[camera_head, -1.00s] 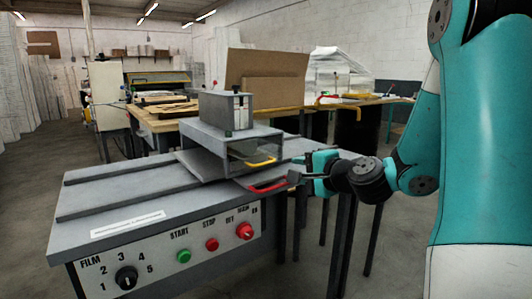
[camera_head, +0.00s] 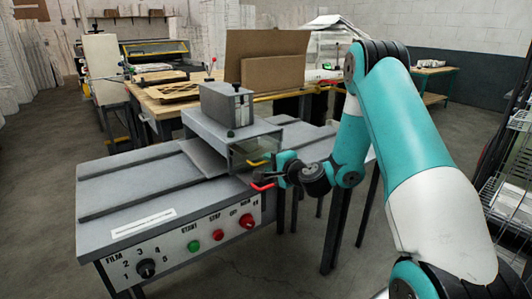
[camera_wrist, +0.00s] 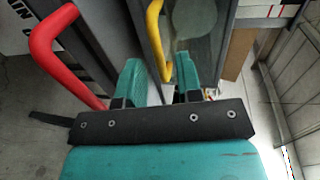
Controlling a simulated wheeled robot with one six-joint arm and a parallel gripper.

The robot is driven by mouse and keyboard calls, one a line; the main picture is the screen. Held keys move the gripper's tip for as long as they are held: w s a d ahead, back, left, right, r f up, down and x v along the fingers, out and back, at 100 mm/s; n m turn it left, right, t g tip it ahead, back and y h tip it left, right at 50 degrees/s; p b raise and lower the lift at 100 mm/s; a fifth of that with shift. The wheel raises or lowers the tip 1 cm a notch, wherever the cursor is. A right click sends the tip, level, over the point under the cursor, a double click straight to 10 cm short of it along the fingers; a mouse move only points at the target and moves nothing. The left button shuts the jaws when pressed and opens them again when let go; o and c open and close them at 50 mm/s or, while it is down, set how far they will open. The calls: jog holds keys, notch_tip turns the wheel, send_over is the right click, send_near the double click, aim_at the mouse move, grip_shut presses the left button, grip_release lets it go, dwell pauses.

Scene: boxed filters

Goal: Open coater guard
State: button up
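The coater (camera_head: 228,104) is a grey unit on a long grey machine table. Its clear guard panel (camera_head: 252,148) faces my arm and looks closed. A yellow handle (camera_head: 257,163) sits at the guard's lower edge; it also shows in the wrist view (camera_wrist: 154,28). My gripper (camera_head: 272,167) is right beside this handle. In the wrist view, the teal fingers of my gripper (camera_wrist: 159,68) are apart, with the yellow handle's lower end between them. I cannot tell whether a finger touches it.
A red handle (camera_head: 262,186) sits just below the yellow one and close left of my fingers in the wrist view (camera_wrist: 62,50). The control panel (camera_head: 195,235) has knobs and buttons. A wooden table (camera_head: 175,100) stands behind, a wire shelf (camera_head: 508,185) at right.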

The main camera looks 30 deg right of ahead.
aim_at(262, 153)
jog(key=shift+w+f+p, duration=0.15)
jog(key=shift+w+p, duration=0.05)
jog(key=shift+w, duration=0.5)
jog(key=shift+w+f+p, duration=0.15)
jog(key=shift+w, duration=0.5)
grip_shut()
jog(key=shift+r, duration=0.1)
